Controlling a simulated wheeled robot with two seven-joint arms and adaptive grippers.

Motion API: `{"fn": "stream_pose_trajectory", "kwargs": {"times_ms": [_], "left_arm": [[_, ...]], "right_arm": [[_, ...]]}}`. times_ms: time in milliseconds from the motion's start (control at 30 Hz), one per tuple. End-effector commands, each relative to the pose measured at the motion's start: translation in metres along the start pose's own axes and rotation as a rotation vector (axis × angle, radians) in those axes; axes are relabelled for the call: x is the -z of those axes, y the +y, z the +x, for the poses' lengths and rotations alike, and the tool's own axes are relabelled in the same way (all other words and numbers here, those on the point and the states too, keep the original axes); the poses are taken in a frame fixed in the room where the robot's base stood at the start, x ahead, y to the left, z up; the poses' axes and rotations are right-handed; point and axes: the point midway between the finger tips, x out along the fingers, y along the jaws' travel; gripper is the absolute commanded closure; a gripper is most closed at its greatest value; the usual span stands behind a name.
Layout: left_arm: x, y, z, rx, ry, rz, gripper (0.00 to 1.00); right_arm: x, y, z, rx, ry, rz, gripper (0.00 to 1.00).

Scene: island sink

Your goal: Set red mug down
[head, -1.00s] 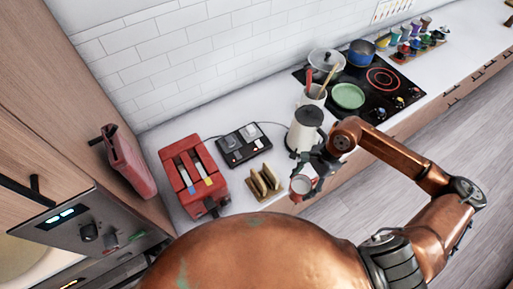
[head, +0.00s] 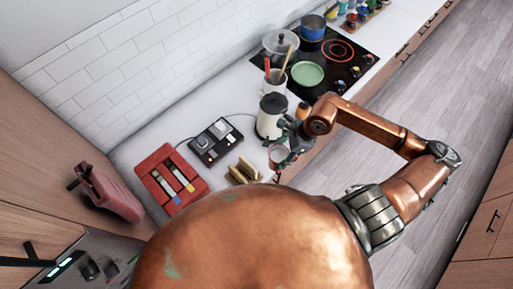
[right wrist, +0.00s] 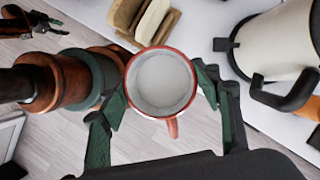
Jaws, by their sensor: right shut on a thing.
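The red mug (right wrist: 163,113) is in my right gripper (right wrist: 162,84), with one finger on each side of it. In the right wrist view I look down into its pale, empty-looking inside, and its handle points toward the bottom of the picture. In the head view the mug (head: 279,154) is small, at the front edge of the counter beside the white kettle, partly covered by my right gripper (head: 284,147). The wrist view shows grey floor around much of the mug. I cannot tell its exact height relative to the counter.
The white kettle (head: 270,119) stands close behind the mug. A green plate (head: 308,75) is on the cooktop (head: 347,69). Bare counter (head: 138,150) shows by the wall.

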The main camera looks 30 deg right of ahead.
Motion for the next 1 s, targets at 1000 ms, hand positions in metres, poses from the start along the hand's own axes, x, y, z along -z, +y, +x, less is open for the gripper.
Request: {"fn": "stream_pose_trajectory", "kwargs": {"times_ms": [1000], "left_arm": [[0.013, -0.002, -0.06, 0.001, 0.009, 0.001, 0.6]], "right_arm": [[-0.021, -0.068, 0.126, -0.001, -0.001, -0.001, 0.76]]}}
